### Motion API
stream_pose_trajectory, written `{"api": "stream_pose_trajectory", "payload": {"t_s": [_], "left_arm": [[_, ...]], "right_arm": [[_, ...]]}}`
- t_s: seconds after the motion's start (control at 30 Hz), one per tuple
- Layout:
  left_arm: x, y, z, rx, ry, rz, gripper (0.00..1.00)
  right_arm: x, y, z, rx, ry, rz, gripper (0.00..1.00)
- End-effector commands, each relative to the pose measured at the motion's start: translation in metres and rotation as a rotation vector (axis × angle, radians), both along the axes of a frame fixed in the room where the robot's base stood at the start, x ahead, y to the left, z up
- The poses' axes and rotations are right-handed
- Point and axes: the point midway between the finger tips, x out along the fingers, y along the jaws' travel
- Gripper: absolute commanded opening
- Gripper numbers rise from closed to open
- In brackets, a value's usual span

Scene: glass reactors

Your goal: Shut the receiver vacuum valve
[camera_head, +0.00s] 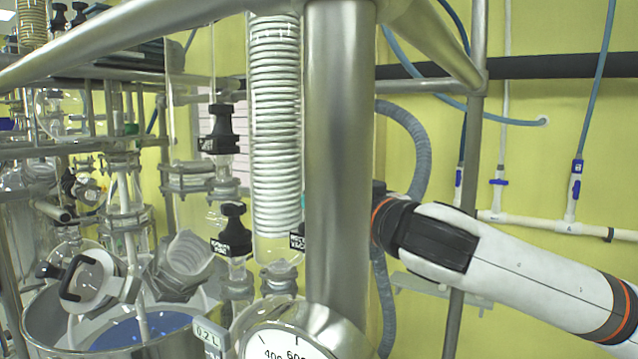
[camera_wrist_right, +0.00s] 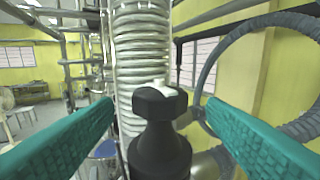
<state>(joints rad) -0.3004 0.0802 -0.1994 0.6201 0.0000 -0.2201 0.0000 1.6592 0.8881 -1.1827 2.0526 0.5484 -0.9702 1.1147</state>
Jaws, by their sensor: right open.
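A black valve knob (camera_wrist_right: 160,128) with a faceted top stands upright in the right wrist view, in front of the coiled glass condenser. My right gripper (camera_wrist_right: 161,106) is open, with one teal finger on each side of the knob and visible gaps between. In the head view my right arm comes in from the right and its gripper is hidden behind the thick steel post. A partly hidden black label (camera_head: 297,242) shows at the post's left edge; its text seems to start "REC" and "VAC". The valve beside it is hidden. My left gripper is not in view.
The steel post (camera_head: 338,150) stands close to my right wrist. The coiled condenser (camera_head: 275,130) is left of it. Another labelled black valve (camera_head: 233,232) is further left. A pressure gauge (camera_head: 288,345) is at the bottom, and a grey hose (camera_head: 415,150) hangs behind the post.

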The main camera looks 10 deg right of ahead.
Motion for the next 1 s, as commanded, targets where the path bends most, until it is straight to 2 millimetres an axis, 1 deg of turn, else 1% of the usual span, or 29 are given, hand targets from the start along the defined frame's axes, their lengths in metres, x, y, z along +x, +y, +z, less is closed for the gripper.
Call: {"api": "stream_pose_trajectory", "payload": {"t_s": [0.03,0.1,0.2,0.3,0.43,0.67,0.7,0.93,1.0], "left_arm": [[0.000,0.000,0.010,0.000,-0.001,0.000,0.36],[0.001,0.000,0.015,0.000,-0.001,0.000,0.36],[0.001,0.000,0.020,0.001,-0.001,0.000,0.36],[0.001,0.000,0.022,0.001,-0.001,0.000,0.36],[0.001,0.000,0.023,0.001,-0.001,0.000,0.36],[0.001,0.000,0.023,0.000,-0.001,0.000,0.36],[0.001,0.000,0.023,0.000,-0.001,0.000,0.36],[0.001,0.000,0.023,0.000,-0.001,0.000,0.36],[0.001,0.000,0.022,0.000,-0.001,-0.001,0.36]], "right_arm": [[0.010,0.003,0.004,-0.002,0.002,0.000,0.66],[0.021,0.007,0.003,-0.002,0.002,0.001,0.66],[0.033,0.011,0.003,-0.001,0.001,0.000,0.66],[0.041,0.013,0.001,-0.001,0.001,0.000,0.66],[0.045,0.014,0.000,-0.001,0.000,0.000,0.66],[0.045,0.014,-0.001,-0.002,-0.002,0.000,0.66],[0.045,0.014,-0.001,-0.002,-0.002,0.000,0.59],[0.045,0.014,0.000,-0.002,-0.002,-0.001,0.22],[0.045,0.014,0.000,-0.002,-0.002,-0.001,0.22]]}}
